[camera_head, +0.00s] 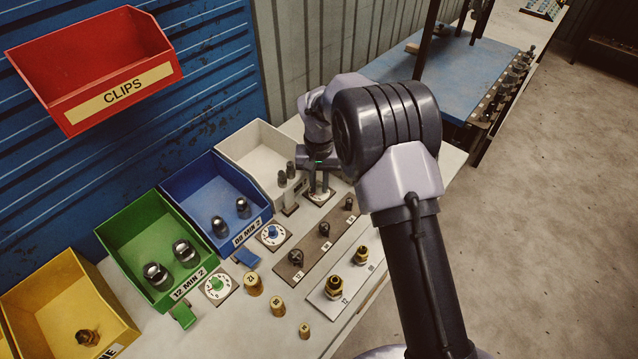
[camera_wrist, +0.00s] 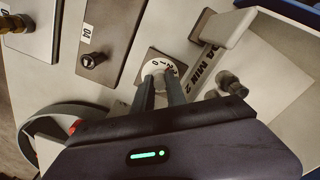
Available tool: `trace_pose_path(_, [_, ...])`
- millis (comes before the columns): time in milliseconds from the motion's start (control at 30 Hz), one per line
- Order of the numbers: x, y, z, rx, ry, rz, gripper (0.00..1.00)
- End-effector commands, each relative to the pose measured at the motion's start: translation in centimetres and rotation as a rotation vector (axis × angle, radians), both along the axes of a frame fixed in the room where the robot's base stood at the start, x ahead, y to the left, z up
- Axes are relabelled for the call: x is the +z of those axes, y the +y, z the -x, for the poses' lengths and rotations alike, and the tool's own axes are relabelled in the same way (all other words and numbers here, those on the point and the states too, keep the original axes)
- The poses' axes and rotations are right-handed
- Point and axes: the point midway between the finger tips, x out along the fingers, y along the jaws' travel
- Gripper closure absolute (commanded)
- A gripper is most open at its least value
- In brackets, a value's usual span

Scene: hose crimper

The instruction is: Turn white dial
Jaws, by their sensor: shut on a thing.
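The white dial (camera_head: 320,197) sits on a small square plate in front of the white bin (camera_head: 232,147). In the wrist view its numbered round face (camera_wrist: 168,65) shows past my fingers. My gripper (camera_head: 319,184) points down at the dial from above. In the wrist view both fingers of my gripper (camera_wrist: 160,80) reach the dial's centre, close together, shut on its knob. The knob itself is hidden between the fingertips.
A blue dial (camera_head: 272,234) and a green dial (camera_head: 215,284) stand by the blue and green bins to the left. Plates with several fittings (camera_head: 335,287) lie in front. Dark fittings stand in the white bin, close to my gripper. A red CLIPS bin (camera_head: 150,55) hangs on the wall.

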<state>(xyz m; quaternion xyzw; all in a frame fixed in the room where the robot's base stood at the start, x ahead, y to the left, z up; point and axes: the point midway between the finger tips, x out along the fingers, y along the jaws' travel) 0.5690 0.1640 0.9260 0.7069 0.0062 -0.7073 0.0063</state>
Motion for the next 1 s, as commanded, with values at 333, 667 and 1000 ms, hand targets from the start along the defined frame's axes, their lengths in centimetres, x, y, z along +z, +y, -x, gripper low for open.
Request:
trace_pose_path(333, [0.1,0.0,0.0,0.000,-0.002,0.000,0.73])
trace_pose_path(667, [0.0,0.0,0.0,0.001,-0.001,0.000,0.61])
trace_pose_path(1000, [8.2,0.0,-0.1,0.001,-0.005,-0.001,0.61])
